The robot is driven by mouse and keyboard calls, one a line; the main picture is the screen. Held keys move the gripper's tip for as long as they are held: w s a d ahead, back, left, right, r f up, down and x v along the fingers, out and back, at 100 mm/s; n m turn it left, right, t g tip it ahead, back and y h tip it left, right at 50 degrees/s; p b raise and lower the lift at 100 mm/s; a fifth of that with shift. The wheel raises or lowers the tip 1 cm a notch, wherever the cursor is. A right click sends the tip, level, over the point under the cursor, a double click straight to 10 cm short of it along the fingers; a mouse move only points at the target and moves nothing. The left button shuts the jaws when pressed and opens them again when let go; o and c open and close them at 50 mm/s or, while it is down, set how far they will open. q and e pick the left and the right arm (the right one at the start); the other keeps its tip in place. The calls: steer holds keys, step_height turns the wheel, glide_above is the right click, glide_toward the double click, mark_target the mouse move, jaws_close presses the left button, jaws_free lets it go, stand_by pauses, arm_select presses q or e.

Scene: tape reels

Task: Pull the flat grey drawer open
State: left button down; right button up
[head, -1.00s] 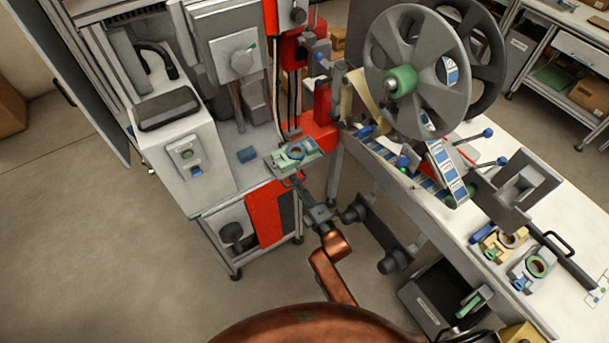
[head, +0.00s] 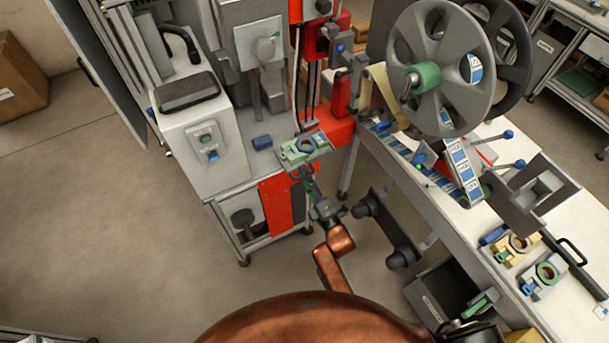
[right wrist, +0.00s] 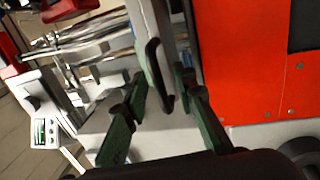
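The flat grey drawer front (right wrist: 148,40) shows in the right wrist view as a narrow pale panel with a black bar handle (right wrist: 157,78). My right gripper (right wrist: 160,88) has its two dark green fingers apart, one on each side of the handle. Gaps show beside the handle, so the fingers do not look closed on it. In the head view my right gripper (head: 310,188) is at the front of the machine, just below a green-and-grey fixture (head: 303,149). The drawer's handle is too small to make out there. My left gripper is not in view.
A red panel (right wrist: 240,60) stands close to the right of the fingers in the wrist view. The tape reel (head: 440,65) and white bench (head: 420,200) stand to the right in the head view. A dark bin (head: 440,290) is below the bench. Floor at left is clear.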

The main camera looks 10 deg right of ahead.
steer(key=v, duration=1.2)
